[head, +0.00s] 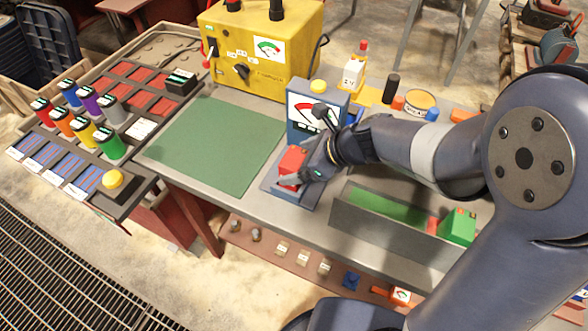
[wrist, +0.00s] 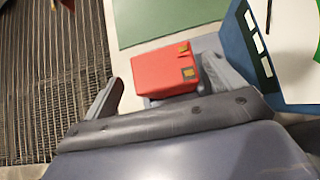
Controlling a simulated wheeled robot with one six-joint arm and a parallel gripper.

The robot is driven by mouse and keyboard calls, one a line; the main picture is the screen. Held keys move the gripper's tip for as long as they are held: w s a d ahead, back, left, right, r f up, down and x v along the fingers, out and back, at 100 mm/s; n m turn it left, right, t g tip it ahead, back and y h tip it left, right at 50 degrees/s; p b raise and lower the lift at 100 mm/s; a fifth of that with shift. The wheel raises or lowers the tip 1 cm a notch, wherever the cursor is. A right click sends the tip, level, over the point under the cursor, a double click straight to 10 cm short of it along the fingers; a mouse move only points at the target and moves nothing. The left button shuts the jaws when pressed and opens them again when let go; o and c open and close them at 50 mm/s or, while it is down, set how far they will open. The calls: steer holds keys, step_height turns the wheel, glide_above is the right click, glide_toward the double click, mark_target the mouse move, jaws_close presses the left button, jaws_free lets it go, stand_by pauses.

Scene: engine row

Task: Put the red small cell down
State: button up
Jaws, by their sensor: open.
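The red small cell (head: 292,161) rests on the grey-blue base of the blue meter stand (head: 303,118) at the middle of the bench. In the wrist view the red cell (wrist: 165,72) is a red block with two yellowish contacts, lying between my two fingers. My gripper (head: 305,174) is at the cell, coming from the right. In the wrist view my gripper (wrist: 160,92) has its fingers apart, with a visible gap on the left side of the cell. The right finger is close to the cell; whether it touches I cannot tell. The cell's near lower side is partly hidden.
A green mat (head: 208,144) lies clear to the left. A yellow tester (head: 262,45) stands behind. A grey tray (head: 395,236) with a green block (head: 458,227) is at the front right. A rack of coloured cylinders (head: 85,120) is far left.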

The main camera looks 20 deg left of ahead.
steer(key=x, duration=0.3)
steer(key=shift+w+f, duration=0.25)
steer(key=shift+f, duration=0.2)
steer(key=shift+a+f, duration=0.35)
steer(key=shift+a, duration=0.1)
steer(key=shift+c, duration=0.2)
